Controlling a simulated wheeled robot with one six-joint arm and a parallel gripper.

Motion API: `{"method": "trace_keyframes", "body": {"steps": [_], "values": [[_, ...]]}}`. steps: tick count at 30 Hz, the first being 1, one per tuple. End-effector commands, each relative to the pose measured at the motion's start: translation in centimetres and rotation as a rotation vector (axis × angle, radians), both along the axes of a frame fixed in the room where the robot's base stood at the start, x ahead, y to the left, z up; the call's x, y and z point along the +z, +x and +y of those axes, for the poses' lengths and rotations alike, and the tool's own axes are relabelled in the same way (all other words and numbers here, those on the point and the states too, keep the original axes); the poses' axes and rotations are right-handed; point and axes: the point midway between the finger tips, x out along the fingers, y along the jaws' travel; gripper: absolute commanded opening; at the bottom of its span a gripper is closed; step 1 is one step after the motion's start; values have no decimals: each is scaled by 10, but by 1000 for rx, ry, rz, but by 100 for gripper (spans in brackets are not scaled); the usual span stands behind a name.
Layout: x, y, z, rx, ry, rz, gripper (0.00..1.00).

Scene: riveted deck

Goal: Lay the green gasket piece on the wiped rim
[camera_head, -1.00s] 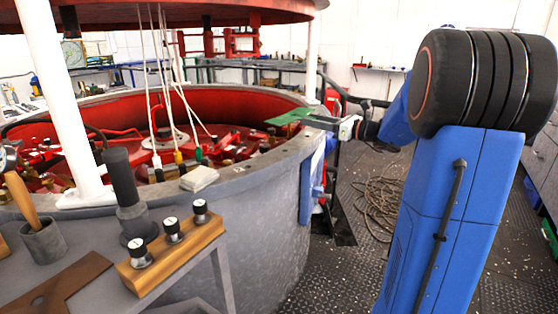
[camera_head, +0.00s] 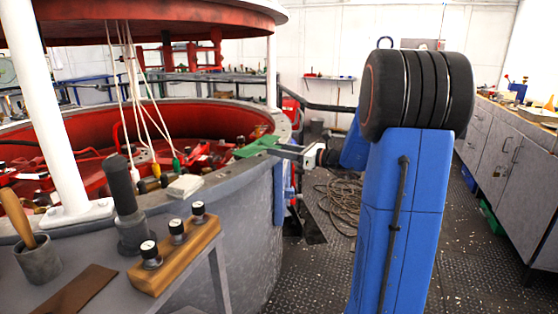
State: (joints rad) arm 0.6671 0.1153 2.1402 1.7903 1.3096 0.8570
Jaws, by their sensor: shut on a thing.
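The green gasket piece (camera_head: 259,145) is a flat green strip at the inner edge of the big grey vat's rim (camera_head: 221,175). My gripper (camera_head: 279,149) is shut on its right end and reaches in from the right, across the rim. The piece looks roughly level. I cannot tell whether its underside touches the rim or hangs just above it. The rim's surface beneath the piece and my gripper is partly hidden.
A folded pale cloth (camera_head: 185,186) lies on the near rim. White ropes (camera_head: 133,85) hang into the red vat interior. A white post (camera_head: 55,130) stands at left. A wooden block with black knobs (camera_head: 174,258) sits in front. Coiled hose (camera_head: 340,198) lies on the deck.

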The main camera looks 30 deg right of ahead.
Motion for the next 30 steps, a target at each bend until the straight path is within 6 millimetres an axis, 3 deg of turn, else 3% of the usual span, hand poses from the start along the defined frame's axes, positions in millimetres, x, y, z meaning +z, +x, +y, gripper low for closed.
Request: {"method": "trace_keyframes", "body": {"steps": [9,21,22,23,24,30], "values": [[-34,0,0,0,3,2,15],[-39,0,0,0,1,1,15],[-39,0,0,0,1,1,44],[-39,0,0,0,0,0,51],[-39,0,0,0,0,0,56],[-39,0,0,0,0,0,56]]}}
